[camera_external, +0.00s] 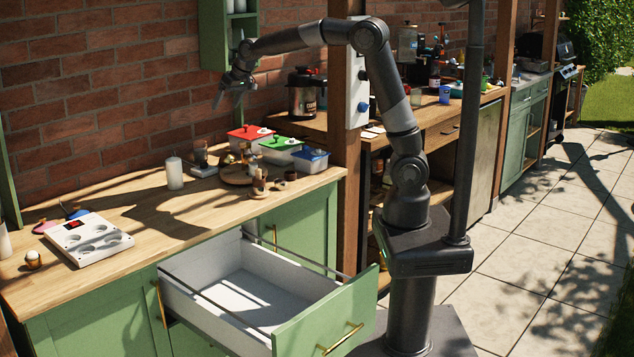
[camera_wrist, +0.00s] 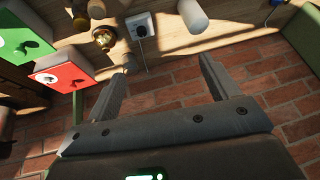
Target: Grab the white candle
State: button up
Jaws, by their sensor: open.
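The white candle (camera_external: 174,173) stands upright on the wooden counter (camera_external: 130,214), in front of the brick wall. In the wrist view a pale cylinder that looks like the candle (camera_wrist: 192,15) is at the top edge, partly cut off. My gripper (camera_external: 228,98) is open and empty, raised well above the counter, to the right of the candle and higher than it. The candle lies beyond the fingertips and touches neither finger.
Red (camera_external: 250,136), green (camera_external: 281,149) and blue (camera_external: 310,159) lidded boxes stand right of the candle, near a round wooden board (camera_external: 236,180). An open drawer (camera_external: 245,295) juts out below. Counter in front of the candle is clear.

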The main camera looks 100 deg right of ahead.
jog(key=w+d+f+m+h, duration=0.1)
jog(key=w+d+f, duration=0.3)
jog(key=d, duration=0.3)
jog(key=w+d+f+m+h, duration=0.1)
jog(key=w+d+f, duration=0.3)
jog(key=d, duration=0.4)
jog(key=m+g+h, duration=0.1)
jog(key=g, duration=0.1)
send_over(199, 149)
jog(key=s+a, duration=0.1)
jog(key=s, duration=0.2)
notch_tip(199, 149, down, 10)
jog(key=shift+w+x, duration=0.2)
jog(key=shift+x, duration=2.5)
jog(key=shift+w+x, duration=0.2)
jog(key=shift+x, duration=2.5)
jog(key=shift+d+r, duration=0.1)
jog(key=shift+r, duration=0.1)
jog(key=shift+c, duration=0.5)
jog(key=c, duration=1.2)
jog(key=shift+c, duration=0.3)
jog(key=shift+r, duration=0.15)
